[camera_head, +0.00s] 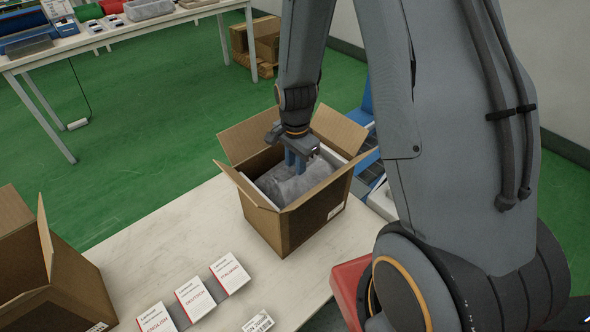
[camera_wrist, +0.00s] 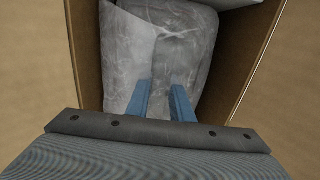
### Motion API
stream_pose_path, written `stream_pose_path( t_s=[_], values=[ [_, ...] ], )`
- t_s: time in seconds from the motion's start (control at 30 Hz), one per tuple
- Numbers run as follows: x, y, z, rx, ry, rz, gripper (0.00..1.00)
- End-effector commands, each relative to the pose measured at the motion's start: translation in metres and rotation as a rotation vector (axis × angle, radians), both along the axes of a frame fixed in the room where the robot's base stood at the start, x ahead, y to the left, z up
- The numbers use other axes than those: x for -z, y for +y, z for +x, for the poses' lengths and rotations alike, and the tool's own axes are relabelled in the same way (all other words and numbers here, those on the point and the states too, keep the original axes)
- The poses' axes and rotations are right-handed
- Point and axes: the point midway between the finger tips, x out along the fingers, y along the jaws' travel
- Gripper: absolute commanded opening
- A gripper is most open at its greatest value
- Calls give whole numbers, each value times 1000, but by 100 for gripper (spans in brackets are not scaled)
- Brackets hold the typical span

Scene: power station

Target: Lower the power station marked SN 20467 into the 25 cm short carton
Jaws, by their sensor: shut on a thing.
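An open brown carton (camera_head: 283,230) stands on the pale table with its flaps spread. A grey, wrapped bundle (camera_head: 285,188) fills much of its inside; the wrapping hides what it holds, and no serial number can be read. My gripper (camera_head: 300,163) reaches down into the carton from above, its blue fingers shut on the bundle. In the wrist view the two fingers (camera_wrist: 161,103) come down at the crinkled, translucent grey wrapping (camera_wrist: 180,50), between the carton walls (camera_wrist: 84,60). No power station surface shows bare.
A second open carton (camera_head: 55,285) stands at the lower left. Three white booklets (camera_head: 195,298) and a label card (camera_head: 258,322) lie on the table (camera_head: 150,235) between. A red object (camera_head: 350,285) is at the right. A far bench (camera_head: 130,32) holds trays.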

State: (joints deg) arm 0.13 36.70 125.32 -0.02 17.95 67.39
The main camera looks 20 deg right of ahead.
Motion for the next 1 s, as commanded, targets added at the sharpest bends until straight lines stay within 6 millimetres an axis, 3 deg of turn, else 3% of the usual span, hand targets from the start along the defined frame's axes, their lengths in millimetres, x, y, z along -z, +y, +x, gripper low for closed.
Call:
stream_pose_path(
  t_s=[0.17, 0.2, 0.3, 0.67, 1.0],
  values=[
    [-2, 0, 2, 0, -3, 0, 0],
    [-2, 0, 2, 0, -3, 0, 27],
    [-1, 0, 1, 0, -2, 0, 42],
    [-3, 0, -1, 0, 2, 0, 42],
    [-33, 0, -1, 0, 0, 0, 42]
  ],
)
